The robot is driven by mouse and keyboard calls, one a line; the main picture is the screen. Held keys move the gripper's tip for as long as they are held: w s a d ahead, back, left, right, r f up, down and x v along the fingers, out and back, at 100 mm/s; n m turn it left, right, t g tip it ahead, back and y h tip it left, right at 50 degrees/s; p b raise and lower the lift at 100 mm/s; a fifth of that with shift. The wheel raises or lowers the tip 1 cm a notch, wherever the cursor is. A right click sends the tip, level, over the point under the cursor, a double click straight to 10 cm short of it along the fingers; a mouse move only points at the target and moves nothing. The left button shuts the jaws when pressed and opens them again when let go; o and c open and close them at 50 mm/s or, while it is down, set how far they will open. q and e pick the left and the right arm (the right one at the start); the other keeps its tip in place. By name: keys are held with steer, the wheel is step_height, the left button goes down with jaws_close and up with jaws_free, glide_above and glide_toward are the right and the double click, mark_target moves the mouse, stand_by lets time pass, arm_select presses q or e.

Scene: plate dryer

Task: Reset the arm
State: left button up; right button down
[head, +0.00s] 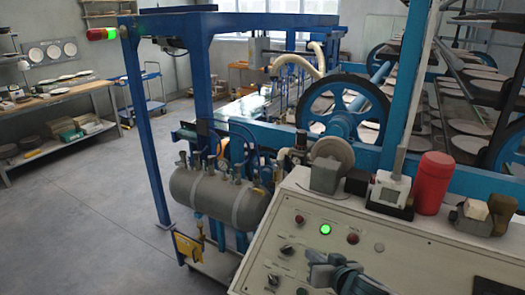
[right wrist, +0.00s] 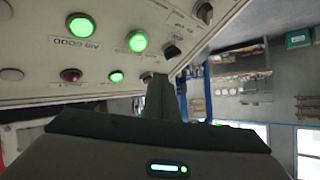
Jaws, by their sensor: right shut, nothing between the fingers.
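My right gripper (head: 318,262) is low in the head view, in front of the cream control panel (head: 425,262). Its fingers are together with nothing between them. In the right wrist view the dark closed fingers (right wrist: 161,97) point at the panel's edge, near a lit green button (right wrist: 116,76). I cannot tell whether they touch the panel. The head view shows one lit green button (head: 325,229) above the gripper, with a red button (head: 352,238) beside it. My left gripper is not in view.
Dark knobs (head: 285,248) sit on the panel. A red cylinder (head: 433,183) and other units stand on its top. A grey tank (head: 220,197) and blue frame (head: 150,140) are behind. A workbench (head: 60,100) stands far left, with open floor (head: 90,220) before it.

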steer(key=s+d+f+n+g+h, duration=0.1)
steer(key=s+f+g, duration=0.3)
steer(key=s, duration=0.9)
steer(key=s+d+f+g+h, duration=0.1)
steer(key=s+f+g, duration=0.1)
steer(key=s+f, duration=0.75)
steer(key=s+d+f+n+g+h, duration=0.1)
steer(key=s+f+g, duration=0.2)
steer(key=s, duration=1.2)
step_height(320, 180, down, 34)
steer(key=s+f+g+b, duration=0.1)
steer(key=s+b, duration=0.1)
steer(key=b, duration=0.5)
steer(key=s+d+f+b, duration=0.1)
steer(key=s+f+b, duration=0.2)
steer(key=s+f, duration=0.6)
steer(key=s+d+f+g+b, duration=0.1)
steer(key=s+d+f+b, duration=0.1)
steer(key=s+f, duration=0.7)
step_height(320, 180, down, 6)
steer(key=shift+d+f+n+b, duration=0.1)
steer(key=shift+d+n+b, duration=0.2)
steer(key=shift+b, duration=0.4)
